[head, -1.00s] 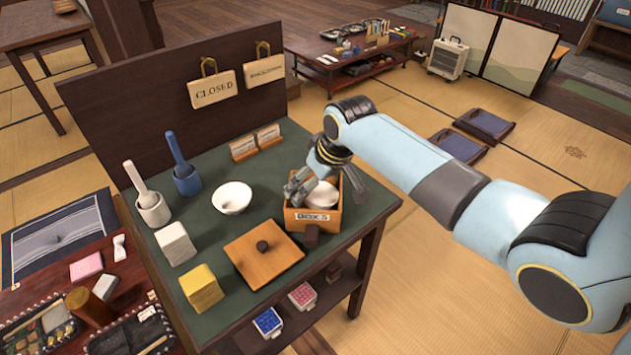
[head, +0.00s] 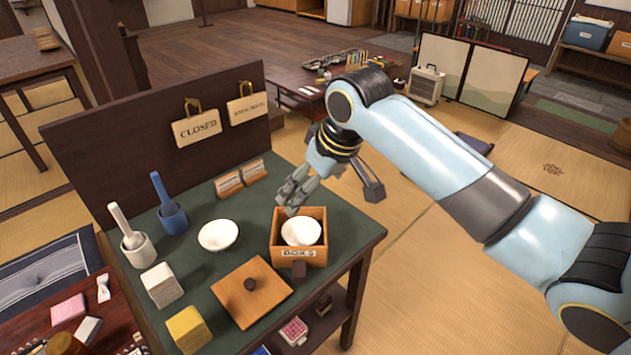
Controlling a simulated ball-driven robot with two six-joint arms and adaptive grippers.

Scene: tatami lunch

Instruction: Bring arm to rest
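My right arm comes in from the right in the head view. Its gripper (head: 327,196) is above and behind the wooden box marked "BOX 5" (head: 283,246), with its fingers spread apart and nothing between them. A white bowl (head: 301,231) sits inside the box. The gripper looks clear of both the bowl and the box. My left gripper is not in view.
The green-topped table (head: 210,272) also holds another white bowl (head: 218,235), a wooden lid (head: 252,291), white and blue mortars with pestles, a white block and a yellow block. A dark panel (head: 150,150) with hanging signs stands behind. Tatami floor lies open at right.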

